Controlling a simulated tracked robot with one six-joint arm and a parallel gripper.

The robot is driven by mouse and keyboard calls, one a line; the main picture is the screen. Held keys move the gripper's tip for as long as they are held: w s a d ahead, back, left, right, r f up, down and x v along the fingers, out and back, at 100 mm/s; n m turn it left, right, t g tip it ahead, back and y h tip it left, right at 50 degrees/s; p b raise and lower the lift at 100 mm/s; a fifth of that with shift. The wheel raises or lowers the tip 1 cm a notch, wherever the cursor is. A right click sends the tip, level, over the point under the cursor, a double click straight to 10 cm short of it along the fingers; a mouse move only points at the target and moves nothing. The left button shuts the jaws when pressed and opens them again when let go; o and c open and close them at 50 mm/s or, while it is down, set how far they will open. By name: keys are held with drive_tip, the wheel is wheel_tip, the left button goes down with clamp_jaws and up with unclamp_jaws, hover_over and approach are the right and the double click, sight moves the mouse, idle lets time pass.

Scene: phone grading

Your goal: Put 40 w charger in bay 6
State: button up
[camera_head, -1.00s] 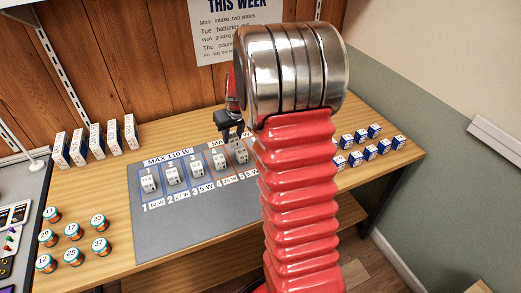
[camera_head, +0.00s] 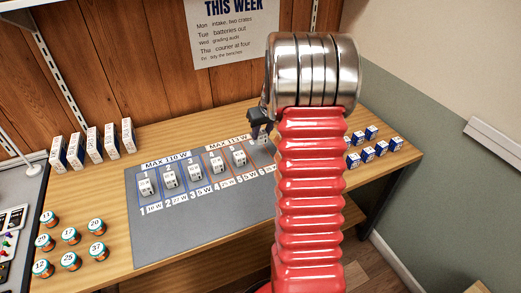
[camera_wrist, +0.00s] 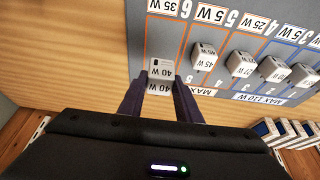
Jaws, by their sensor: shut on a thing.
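My gripper (camera_wrist: 160,102) is shut on a white charger (camera_wrist: 160,68) marked 40 W, with a dark finger on each side of it. In the head view my gripper (camera_head: 260,128) is over the right end of the grey mat (camera_head: 190,225), and the charger (camera_head: 264,140) shows just below it. In the wrist view the charger is within the orange lines of bay 6 (camera_wrist: 167,27), at the end away from the 35 W label. I cannot tell whether it touches the mat.
Several white chargers (camera_head: 239,157) stand in bays 1 to 5, the nearest in bay 5. Blue-and-white boxes (camera_head: 367,154) stand on the right of the table. Numbered jars (camera_head: 70,261) and upright boxes (camera_head: 92,150) are at the left. My red arm hides part of the table.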

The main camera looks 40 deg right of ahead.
sight(262, 140)
drive_tip(key=shift+f, duration=2.1)
drive_tip(key=shift+f, duration=1.85)
drive_tip(key=o, duration=1.1)
drive_tip(key=shift+f, duration=0.1)
drive_tip(key=v, duration=1.2)
drive_tip(key=shift+s, duration=0.1)
